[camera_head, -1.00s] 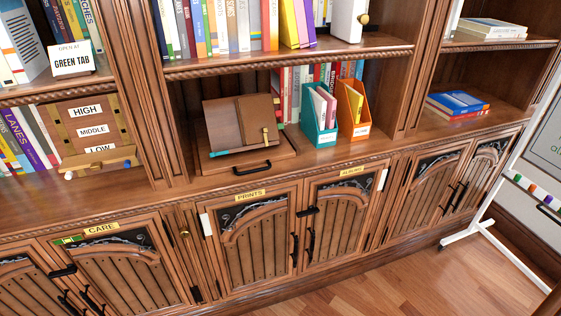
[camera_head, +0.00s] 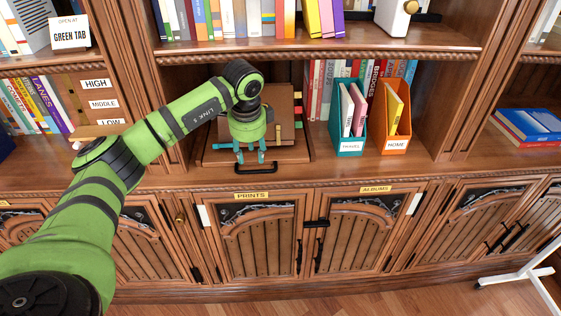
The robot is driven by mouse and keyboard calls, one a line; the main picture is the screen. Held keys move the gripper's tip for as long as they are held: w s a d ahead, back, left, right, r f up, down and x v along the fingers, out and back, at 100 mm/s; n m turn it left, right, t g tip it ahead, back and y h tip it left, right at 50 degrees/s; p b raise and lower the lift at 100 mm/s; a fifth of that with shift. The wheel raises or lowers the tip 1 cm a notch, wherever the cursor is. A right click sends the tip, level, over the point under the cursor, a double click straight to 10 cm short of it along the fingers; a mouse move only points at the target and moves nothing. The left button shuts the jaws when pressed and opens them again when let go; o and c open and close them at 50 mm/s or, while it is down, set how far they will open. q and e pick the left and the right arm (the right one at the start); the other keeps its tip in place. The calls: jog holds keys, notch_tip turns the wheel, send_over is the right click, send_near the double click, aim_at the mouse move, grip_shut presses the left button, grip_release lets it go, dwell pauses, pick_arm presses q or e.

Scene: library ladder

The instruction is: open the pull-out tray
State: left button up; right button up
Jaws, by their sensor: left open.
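The pull-out tray (camera_head: 212,158) is a brown wooden board in the middle shelf bay, with a black handle (camera_head: 256,169) on its front edge. A brown book or folder (camera_head: 285,100) stands on it, partly hidden by my left arm. My left gripper (camera_head: 250,157) has teal fingers pointing down, spread apart and empty. In the picture its fingertips lie just above the handle, over the tray's front; I cannot tell whether they touch it. My right gripper is not in view.
A teal holder (camera_head: 351,147) and an orange holder (camera_head: 396,145) stand right of the tray. The shelf above (camera_head: 330,53) overhangs the bay. Cabinet doors lie below, labelled PRINTS (camera_head: 252,195) and ALBUMS (camera_head: 376,189). A white stand (camera_head: 515,275) is at the lower right.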

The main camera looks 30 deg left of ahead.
aim_at(251, 172)
pick_arm(q)
jog(key=f, duration=0.2)
jog(key=f+p, duration=0.1)
jog(key=a+f, duration=0.1)
jog(key=f, duration=0.1)
jog(key=shift+w+f, duration=0.15)
jog(key=shift+f, duration=0.2)
jog(key=shift+w+f, duration=0.1)
jog(key=shift+f, duration=0.35)
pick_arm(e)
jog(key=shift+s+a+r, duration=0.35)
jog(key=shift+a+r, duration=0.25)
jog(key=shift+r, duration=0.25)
pick_arm(q)
grip_shut()
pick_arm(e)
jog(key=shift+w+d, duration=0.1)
